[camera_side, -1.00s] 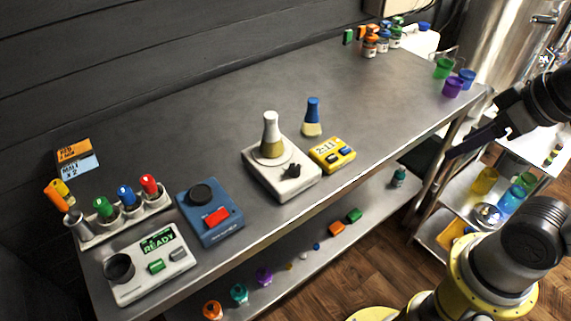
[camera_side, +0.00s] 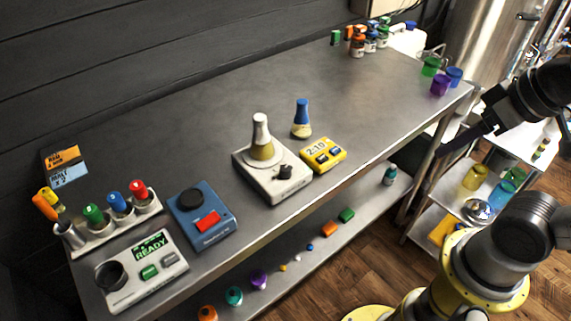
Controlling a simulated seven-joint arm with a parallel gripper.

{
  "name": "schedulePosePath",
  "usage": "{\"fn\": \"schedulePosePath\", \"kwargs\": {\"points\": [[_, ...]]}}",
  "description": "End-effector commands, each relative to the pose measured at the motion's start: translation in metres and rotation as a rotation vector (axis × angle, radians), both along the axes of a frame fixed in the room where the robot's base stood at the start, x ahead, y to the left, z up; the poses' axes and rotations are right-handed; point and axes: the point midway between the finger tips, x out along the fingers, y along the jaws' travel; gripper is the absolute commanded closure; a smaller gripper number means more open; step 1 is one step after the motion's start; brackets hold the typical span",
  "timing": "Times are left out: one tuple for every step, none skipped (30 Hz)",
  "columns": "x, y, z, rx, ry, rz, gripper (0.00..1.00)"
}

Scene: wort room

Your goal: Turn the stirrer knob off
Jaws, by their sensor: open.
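The stirrer (camera_side: 270,189) is a white, square-topped unit near the table's front edge, right of the middle. Its black knob (camera_side: 286,171) sits at the front right corner of its top; I cannot tell which setting it points to. A flask (camera_side: 262,145) with yellowish liquid and a white top stands on the stirrer's round plate. My gripper (camera_side: 455,145) is at the right, by the table's right end, well away from the knob. It is open and empty; its fingers overlap in this view.
A yellow timer (camera_side: 323,154) and a blue-topped flask (camera_side: 302,121) stand right of the stirrer. A blue device with a red switch (camera_side: 204,221), a white READY device (camera_side: 146,267) and a rack of colored bottles (camera_side: 107,220) are left. The table's back middle is clear.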

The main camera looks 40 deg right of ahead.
Motion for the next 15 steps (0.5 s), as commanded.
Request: {"fn": "schedulePosePath", "kwargs": {"points": [[0.002,0.0,0.009,0.021,-0.009,-0.041,0.38],[0.005,0.0,0.017,0.038,-0.013,-0.072,0.38],[0.01,0.0,0.026,0.059,-0.012,-0.113,0.38],[0.014,0.001,0.033,0.074,-0.005,-0.139,0.38],[0.019,0.002,0.039,0.087,0.002,-0.162,0.38],[0.027,0.004,0.048,0.105,0.013,-0.19,0.38],[0.033,0.005,0.053,0.117,0.024,-0.21,0.38],[0.04,0.007,0.059,0.128,0.035,-0.228,0.38],[0.049,0.01,0.065,0.142,0.051,-0.25,0.38],[0.056,0.013,0.07,0.151,0.063,-0.265,0.38],[0.064,0.015,0.074,0.161,0.076,-0.282,0.38],[0.074,0.02,0.08,0.17,0.094,-0.3,0.38],[0.083,0.023,0.083,0.178,0.11,-0.314,0.38],[0.092,0.028,0.086,0.184,0.125,-0.328,0.38],[0.105,0.034,0.089,0.19,0.149,-0.344,0.38]]}}
